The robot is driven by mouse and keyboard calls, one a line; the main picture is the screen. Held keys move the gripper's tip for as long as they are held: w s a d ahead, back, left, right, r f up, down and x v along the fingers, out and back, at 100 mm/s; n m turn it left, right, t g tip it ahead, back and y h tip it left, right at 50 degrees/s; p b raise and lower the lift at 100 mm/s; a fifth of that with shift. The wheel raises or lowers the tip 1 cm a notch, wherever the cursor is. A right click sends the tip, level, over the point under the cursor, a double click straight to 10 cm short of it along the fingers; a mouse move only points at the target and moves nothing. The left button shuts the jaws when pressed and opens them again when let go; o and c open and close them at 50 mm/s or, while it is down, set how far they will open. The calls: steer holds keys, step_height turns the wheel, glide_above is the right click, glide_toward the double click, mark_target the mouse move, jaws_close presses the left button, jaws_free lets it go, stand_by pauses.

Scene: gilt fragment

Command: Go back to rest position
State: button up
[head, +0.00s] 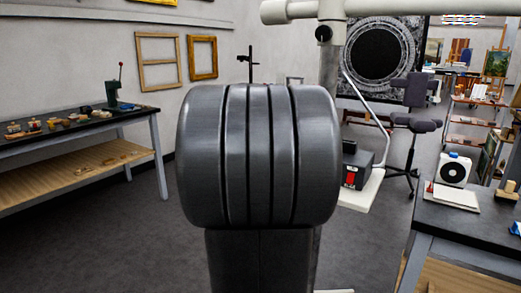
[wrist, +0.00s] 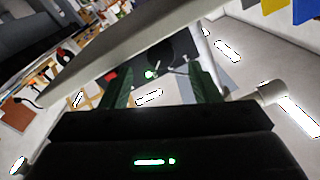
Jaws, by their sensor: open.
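My gripper (wrist: 160,80) shows in the wrist view, with one dark green finger on each side and a wide gap between them. It is open, and I see nothing held between the fingers. Behind the gap lies a cluttered, tilted view of the room. The head view does not show the gripper. A large dark grey ribbed part, which looks like my own arm, fills the middle of the head view and hides what is behind it.
A workbench (head: 72,128) with small items stands at left. Another dark-topped table (head: 468,225) is at right front, holding a white boxy device (head: 453,168). An office chair (head: 416,125) stands behind. Grey floor (head: 105,240) is open between bench and arm.

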steer(key=x, duration=0.5)
steer(key=shift+s+a, duration=0.1)
